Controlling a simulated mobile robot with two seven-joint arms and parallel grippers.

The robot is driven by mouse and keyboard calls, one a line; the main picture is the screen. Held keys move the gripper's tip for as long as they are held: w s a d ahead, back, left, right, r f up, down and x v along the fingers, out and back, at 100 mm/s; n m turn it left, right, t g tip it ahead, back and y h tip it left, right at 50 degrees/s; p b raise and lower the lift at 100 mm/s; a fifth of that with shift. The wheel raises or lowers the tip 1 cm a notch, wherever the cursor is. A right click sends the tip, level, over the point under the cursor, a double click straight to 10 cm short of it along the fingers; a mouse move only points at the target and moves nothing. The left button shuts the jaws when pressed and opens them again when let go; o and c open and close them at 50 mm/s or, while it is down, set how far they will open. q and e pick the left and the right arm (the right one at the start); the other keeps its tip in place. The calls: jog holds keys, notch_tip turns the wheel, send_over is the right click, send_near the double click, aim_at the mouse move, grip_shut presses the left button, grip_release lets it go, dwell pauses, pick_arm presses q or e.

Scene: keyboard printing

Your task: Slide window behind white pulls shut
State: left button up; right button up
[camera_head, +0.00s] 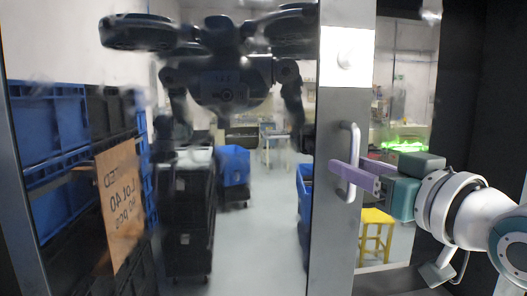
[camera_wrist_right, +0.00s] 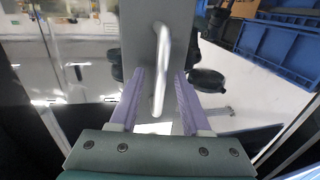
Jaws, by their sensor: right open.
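A tall grey metal stile (camera_head: 335,225) with a white pull (camera_head: 350,160) stands upright at the middle of the head view. A large reflective glass pane (camera_head: 265,180) fills the area to its left. My right gripper (camera_head: 356,176) reaches in from the right with its purple fingers apart at the pull. In the right wrist view the pull (camera_wrist_right: 161,70) stands between the two open fingers of my right gripper (camera_wrist_right: 160,84). I see no clear grip or contact. My left gripper is not seen directly; the dark robot shape in the glass appears to be a reflection.
Right of the stile, a yellow stool (camera_head: 375,228) and a green-lit table (camera_head: 405,146) show beyond. A dark panel (camera_head: 480,110) stands at the far right. Blue crates (camera_head: 50,125) and a cardboard sign (camera_head: 120,200) show in the pane at left.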

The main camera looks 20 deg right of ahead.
jog(key=shift+w, duration=0.4)
grip_shut()
dwell(1.3)
